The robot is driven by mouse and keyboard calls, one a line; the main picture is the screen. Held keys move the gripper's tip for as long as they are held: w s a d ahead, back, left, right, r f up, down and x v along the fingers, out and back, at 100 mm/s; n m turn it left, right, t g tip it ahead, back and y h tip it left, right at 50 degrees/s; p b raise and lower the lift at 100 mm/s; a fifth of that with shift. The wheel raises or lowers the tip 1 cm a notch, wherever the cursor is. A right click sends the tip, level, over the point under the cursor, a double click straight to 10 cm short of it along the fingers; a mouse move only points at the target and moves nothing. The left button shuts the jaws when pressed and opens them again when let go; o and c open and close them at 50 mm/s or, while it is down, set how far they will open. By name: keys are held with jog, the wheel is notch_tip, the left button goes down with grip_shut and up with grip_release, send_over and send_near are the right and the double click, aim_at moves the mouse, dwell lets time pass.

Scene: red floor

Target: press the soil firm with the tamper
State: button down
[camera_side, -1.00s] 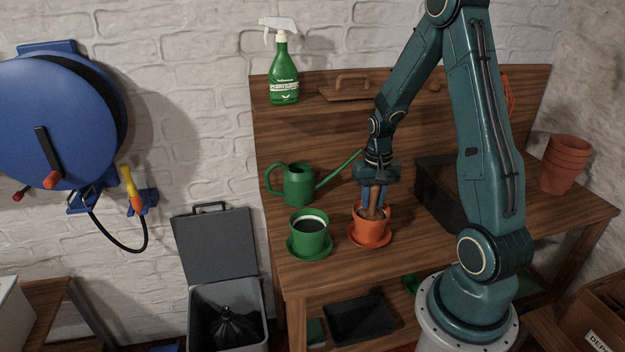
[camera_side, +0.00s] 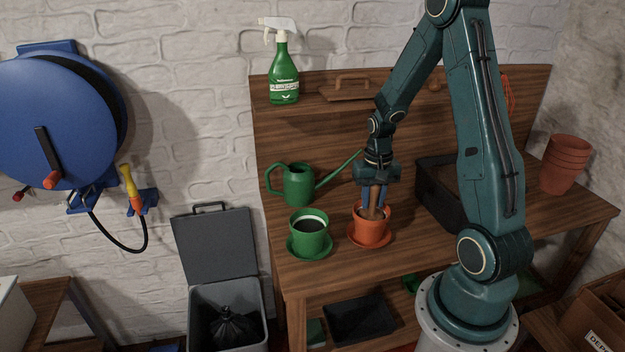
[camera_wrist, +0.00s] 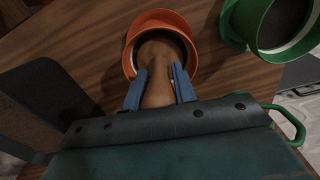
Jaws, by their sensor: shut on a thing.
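My gripper (camera_side: 374,194) is shut on the brown wooden tamper (camera_side: 373,212), with one blue finger on each side of it. The tamper's lower end is inside the orange pot (camera_side: 371,236), which stands on an orange saucer on the wooden bench. In the wrist view the tamper (camera_wrist: 158,62) fills much of the orange pot's mouth (camera_wrist: 132,52). A dark strip of soil shows around it, but the tamper's foot is hidden, so I cannot tell how hard it touches the soil.
A green pot (camera_side: 309,238) with dark soil stands left of the orange pot. A green watering can (camera_side: 298,187) is behind, its spout reaching toward my gripper. A dark crate (camera_side: 436,190) is close on the right. Terracotta pots (camera_side: 565,165) are stacked at far right.

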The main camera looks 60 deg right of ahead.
jog(key=shift+r, duration=0.1)
jog(key=shift+r, duration=4.35)
